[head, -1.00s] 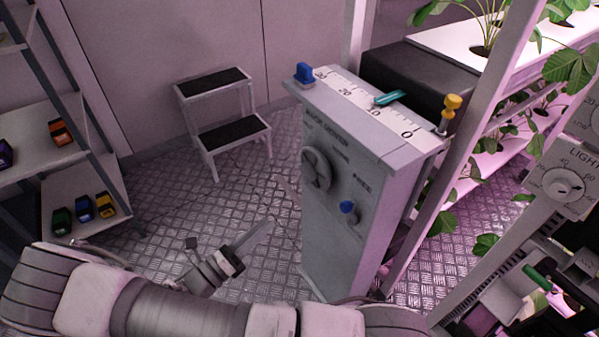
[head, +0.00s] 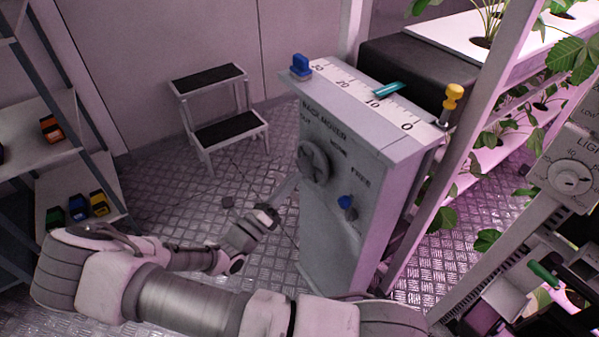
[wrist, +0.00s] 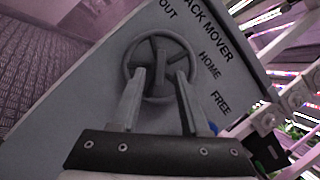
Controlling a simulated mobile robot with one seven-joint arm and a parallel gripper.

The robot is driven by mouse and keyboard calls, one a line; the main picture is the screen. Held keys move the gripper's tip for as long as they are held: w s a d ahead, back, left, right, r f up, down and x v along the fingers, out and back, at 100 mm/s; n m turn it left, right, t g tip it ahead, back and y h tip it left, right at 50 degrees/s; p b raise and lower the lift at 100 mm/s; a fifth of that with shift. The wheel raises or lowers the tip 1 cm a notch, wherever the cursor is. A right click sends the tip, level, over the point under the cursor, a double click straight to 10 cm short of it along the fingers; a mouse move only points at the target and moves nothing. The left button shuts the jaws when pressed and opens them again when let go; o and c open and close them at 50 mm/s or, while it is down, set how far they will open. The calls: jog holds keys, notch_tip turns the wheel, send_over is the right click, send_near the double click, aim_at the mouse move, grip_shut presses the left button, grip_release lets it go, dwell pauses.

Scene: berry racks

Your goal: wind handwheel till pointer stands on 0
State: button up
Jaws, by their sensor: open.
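The grey handwheel (head: 314,161) sits on the front face of the grey rack mover box, below the word OUT. The wrist view shows its spoked rim (wrist: 130,58) straight ahead. My gripper (wrist: 160,80) is open, its two fingers pointing at the wheel and overlapping its lower half; contact cannot be told. In the head view my gripper (head: 290,190) is just left of and below the wheel. The teal pointer (head: 388,89) lies across the white scale (head: 350,88) on the box top, its tip near 10. The 0 mark is at the right end.
A blue knob (head: 346,203) sits low on the box face, below FREE. A blue block (head: 300,66) and a yellow knob (head: 452,98) stand at the scale's ends. A step stool (head: 222,112) stands behind; a shelf (head: 85,160) is at left.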

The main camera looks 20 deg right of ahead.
aim_at(300, 170)
jog(key=shift+x, duration=2.05)
grip_shut()
